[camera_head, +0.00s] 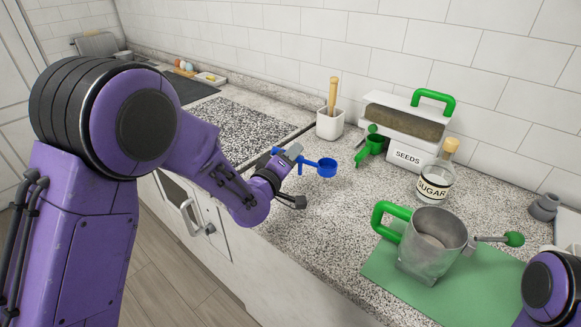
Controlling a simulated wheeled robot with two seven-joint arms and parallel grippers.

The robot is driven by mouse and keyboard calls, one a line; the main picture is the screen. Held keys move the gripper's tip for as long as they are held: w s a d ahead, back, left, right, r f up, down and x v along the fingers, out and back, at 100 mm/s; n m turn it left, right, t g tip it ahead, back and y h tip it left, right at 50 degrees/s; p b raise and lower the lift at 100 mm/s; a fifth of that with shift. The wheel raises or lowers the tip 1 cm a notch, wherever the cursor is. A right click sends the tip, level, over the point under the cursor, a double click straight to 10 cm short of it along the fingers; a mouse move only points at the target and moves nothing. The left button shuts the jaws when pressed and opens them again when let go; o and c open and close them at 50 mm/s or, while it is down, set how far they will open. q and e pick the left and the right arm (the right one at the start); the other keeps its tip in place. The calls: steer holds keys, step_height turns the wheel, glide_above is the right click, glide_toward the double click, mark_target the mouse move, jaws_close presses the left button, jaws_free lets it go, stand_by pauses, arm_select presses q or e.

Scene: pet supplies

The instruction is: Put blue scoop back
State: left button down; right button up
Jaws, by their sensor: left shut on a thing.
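My left gripper (291,160) is over the counter, left of the middle of the view, shut on the handle of the blue scoop (327,169). The scoop's round cup sticks out to the right of the fingers, clear of other things in the picture. Part of the handle is hidden by the fingers. A white seeds container (405,158) with a green handle stands against the back wall, and a green scoop (373,142) is at its front left side. Of my right arm only a purple link shows at the lower right corner; its gripper is out of the frame.
A white pot (330,124) with a wooden-handled tool stands behind the blue scoop. A sugar jar (434,184) stands right of it. A metal sifter (432,243) with a green handle sits on a green mat (389,267). The speckled counter (325,225) in front of the scoop is clear.

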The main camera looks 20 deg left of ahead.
arm_select(q)
steer(key=shift+w+a+f, duration=0.25)
steer(key=shift+w+f, duration=0.15)
steer(key=shift+f, duration=0.1)
steer(key=shift+w+a+f, duration=0.25)
steer(key=shift+w+f, duration=0.1)
steer(key=shift+f, duration=0.15)
steer(key=shift+w+a+f, duration=0.1)
steer(key=shift+w+f, duration=0.05)
steer(key=shift+f, duration=0.8)
steer(key=shift+w+a+f, duration=0.1)
steer(key=shift+f, duration=0.8)
steer(key=shift+s+f, duration=0.1)
steer(key=shift+s, duration=0.05)
steer(key=c, duration=0.9)
jaws_free()
steer(key=shift+o, duration=0.2)
steer(key=shift+s+r, duration=0.1)
steer(key=shift+r, duration=0.15)
steer(key=s, duration=0.4)
steer(key=s+a, duration=0.1)
steer(key=s, duration=0.6)
steer(key=shift+s+a, duration=0.3)
